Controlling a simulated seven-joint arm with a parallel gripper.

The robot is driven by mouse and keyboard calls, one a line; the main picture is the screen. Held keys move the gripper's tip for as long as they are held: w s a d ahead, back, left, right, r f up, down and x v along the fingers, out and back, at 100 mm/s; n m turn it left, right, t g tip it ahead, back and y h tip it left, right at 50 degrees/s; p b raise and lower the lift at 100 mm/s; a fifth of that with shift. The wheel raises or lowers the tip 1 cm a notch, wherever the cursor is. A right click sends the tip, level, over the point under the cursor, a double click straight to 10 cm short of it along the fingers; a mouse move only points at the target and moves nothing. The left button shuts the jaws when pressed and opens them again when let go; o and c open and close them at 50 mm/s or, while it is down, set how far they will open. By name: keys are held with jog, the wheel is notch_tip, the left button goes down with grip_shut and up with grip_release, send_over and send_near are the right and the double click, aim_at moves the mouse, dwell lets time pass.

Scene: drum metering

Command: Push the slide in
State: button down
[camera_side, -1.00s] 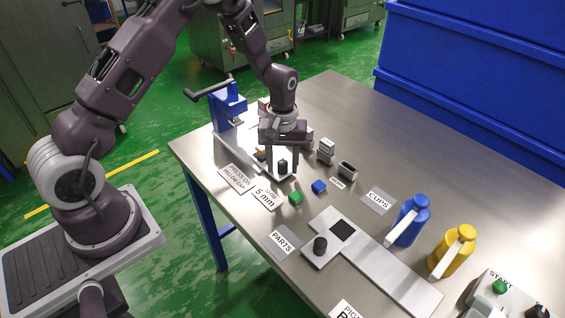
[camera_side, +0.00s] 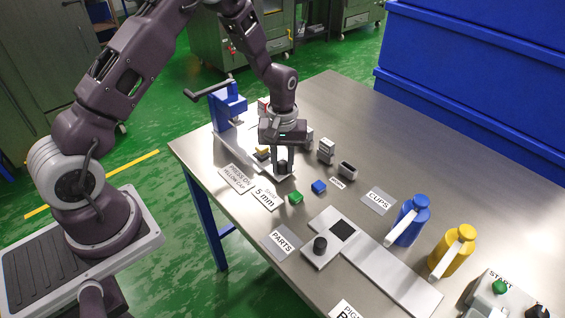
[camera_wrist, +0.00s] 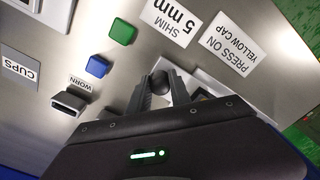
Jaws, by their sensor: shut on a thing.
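The slide is a light plate with an upright black knob (camera_side: 282,168) at its near end, in front of the blue press (camera_side: 228,104). My gripper (camera_side: 282,164) points down with its fingers shut on the knob. In the wrist view the round dark knob (camera_wrist: 163,84) sits between my two fingertips (camera_wrist: 163,86). Part of the pale slide plate (camera_wrist: 205,82) shows beside it. A yellow piece (camera_side: 263,153) sits behind the gripper, toward the press. The gripper hides part of the slide and the press base.
Blue (camera_side: 409,220) and yellow (camera_side: 455,250) bottles stand further right.

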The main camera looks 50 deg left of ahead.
aim_at(262, 147)
dwell(0.8)
jog(key=a, duration=0.8)
jog(key=shift+a, duration=0.15)
jog(key=c, duration=1.2)
grip_release()
jog(key=shift+r, duration=0.15)
notch_tip(262, 147, up, 7)
jog(key=shift+f, duration=0.1)
